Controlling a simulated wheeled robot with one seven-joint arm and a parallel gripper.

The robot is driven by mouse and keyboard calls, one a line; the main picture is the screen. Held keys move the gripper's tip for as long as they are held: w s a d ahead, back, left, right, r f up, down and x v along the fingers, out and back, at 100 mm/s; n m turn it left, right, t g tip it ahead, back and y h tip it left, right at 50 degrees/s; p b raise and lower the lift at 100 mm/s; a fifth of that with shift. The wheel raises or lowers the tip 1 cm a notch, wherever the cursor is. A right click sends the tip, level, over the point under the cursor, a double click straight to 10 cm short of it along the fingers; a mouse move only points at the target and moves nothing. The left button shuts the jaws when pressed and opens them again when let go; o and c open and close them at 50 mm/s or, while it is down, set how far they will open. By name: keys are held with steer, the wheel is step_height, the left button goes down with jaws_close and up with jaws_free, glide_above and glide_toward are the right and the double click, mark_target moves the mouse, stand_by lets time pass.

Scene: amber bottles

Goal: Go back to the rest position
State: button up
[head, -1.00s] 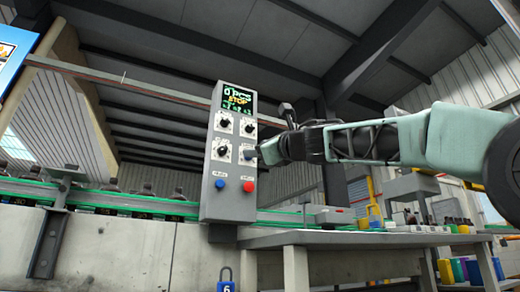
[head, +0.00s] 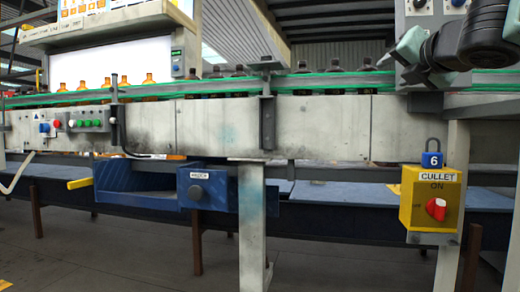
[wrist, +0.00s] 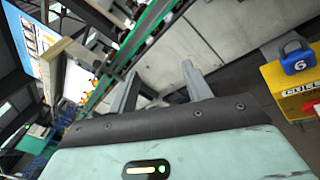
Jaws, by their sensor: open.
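My gripper (wrist: 160,92) shows in the wrist view with its two grey fingers apart and nothing between them.
The conveyor with green rails (head: 330,84) runs across the head view, carrying amber bottles (head: 82,86) at left and dark bottles further right. The CULLET box (head: 432,190) with a red knob hangs at right under padlock 6 (head: 432,158). A blue drawer (head: 205,188) sits below.

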steer(key=s+a+f+m+g+p, duration=0.25)
steer(key=a+f+m, duration=0.2)
steer(key=f, duration=0.35)
steer(key=s+a+f+m+g+y+p, duration=0.1)
steer(key=s+a+f+m+g, duration=0.35)
steer(key=f, duration=0.45)
steer(key=s+a+f+m+g+p, duration=0.25)
steer(key=a+f+m, duration=0.2)
steer(key=f, duration=0.35)
steer(key=s+a+f+m+g+p, duration=0.1)
steer(key=s+f+m+g, duration=0.25)
steer(key=s, duration=0.45)
steer(key=s+a+f+m+g+h+p, duration=0.1)
steer(key=s+f+m+g, duration=0.1)
steer(key=s+f, duration=0.45)
steer(key=s+a+f+m+g+p, duration=0.1)
steer(key=s+f+m+g, duration=0.15)
steer(key=s, duration=0.65)
step_height(320, 180, up, 38)
steer(key=w+p, duration=0.1)
steer(key=p, duration=3.6)
steer(key=shift+r+p, duration=0.15)
steer(key=shift+p, duration=0.2)
steer(key=shift+w+a, duration=0.1)
steer(key=shift+c, duration=1.4)
